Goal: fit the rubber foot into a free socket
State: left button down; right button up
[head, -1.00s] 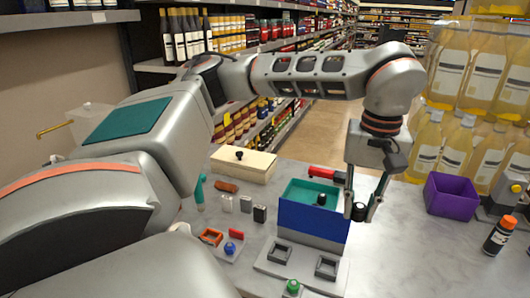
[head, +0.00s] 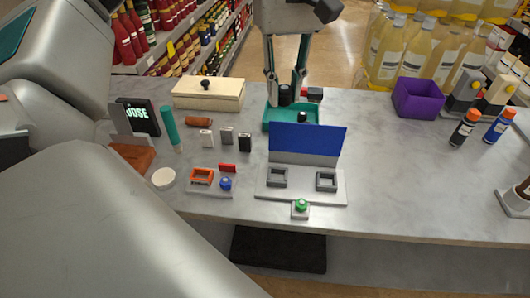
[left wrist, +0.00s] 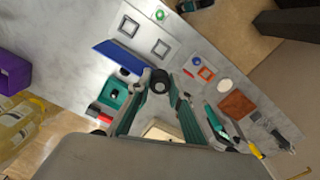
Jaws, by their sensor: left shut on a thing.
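My left gripper (head: 286,92) is shut on a small black round piece, seemingly the rubber foot (head: 285,95), at the far edge of the teal tray (head: 272,127). In the left wrist view the foot (left wrist: 160,82) sits between the fingertips. Another small black piece (head: 302,117) is at the tray. In front of the tray stands a blue panel (head: 306,141) on a light grey base with two square grey frames, a left one (head: 277,177) and a right one (head: 326,181). Both look empty. Whether these are the sockets I cannot tell. My right gripper is out of view.
A green button (head: 300,205) sits at the base's front. A cream box (head: 208,94) stands behind left, a purple bin (head: 417,98) to the right. An orange frame (head: 201,177), blue knob (head: 225,184) and several small blocks lie left.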

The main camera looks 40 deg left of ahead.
pick_arm(q)
jog(key=shift+s+a, duration=0.15)
jog(key=shift+f, duration=0.3)
notch_tip(320, 180, down, 16)
jog(key=b, duration=0.2)
jog(key=shift+r+b, duration=0.15)
jog(key=shift+b, duration=0.25)
notch_tip(320, 180, down, 4)
jog(key=shift+r, duration=0.15)
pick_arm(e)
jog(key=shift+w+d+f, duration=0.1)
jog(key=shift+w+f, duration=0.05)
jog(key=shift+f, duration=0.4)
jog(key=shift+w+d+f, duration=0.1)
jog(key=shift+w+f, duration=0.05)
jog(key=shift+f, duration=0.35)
pick_arm(q)
jog(key=shift+r, duration=0.1)
jog(key=shift+f+b, duration=0.35)
jog(key=shift+f, duration=0.1)
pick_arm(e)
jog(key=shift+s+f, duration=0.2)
